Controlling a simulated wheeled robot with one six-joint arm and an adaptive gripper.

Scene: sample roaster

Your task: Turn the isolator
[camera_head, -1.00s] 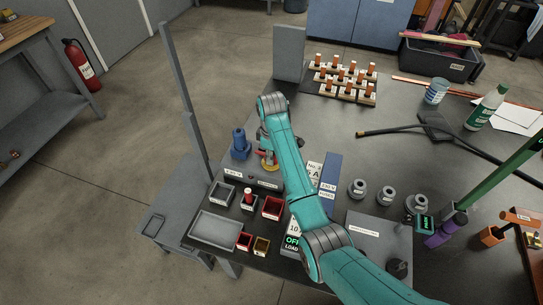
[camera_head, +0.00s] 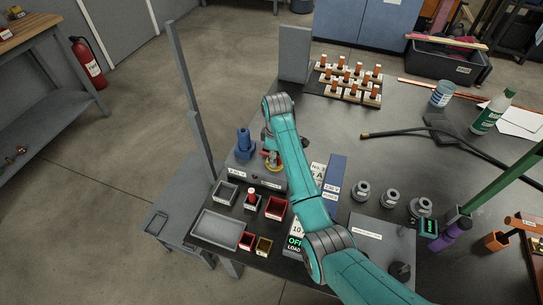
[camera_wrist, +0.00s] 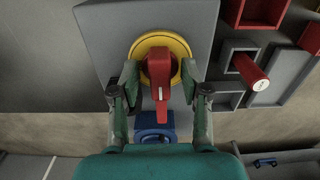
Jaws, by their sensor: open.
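The isolator shows in the wrist view as a red handle (camera_wrist: 159,72) on a round yellow plate (camera_wrist: 137,48), mounted on a grey box (camera_wrist: 97,35). The handle's narrow end points toward the bottom of the picture. My gripper (camera_wrist: 158,78) is open, with one finger on each side of the handle and visible gaps between. Whether a fingertip touches the yellow plate I cannot tell. In the head view the isolator (camera_head: 273,160) is small and partly hidden by my teal arm.
A blue fitting (camera_head: 244,143) stands beside the isolator; a grey post (camera_head: 187,90) rises at left. Small grey and red bins (camera_head: 276,208) lie in front. A blue 230 V block (camera_head: 333,183) stands to the right.

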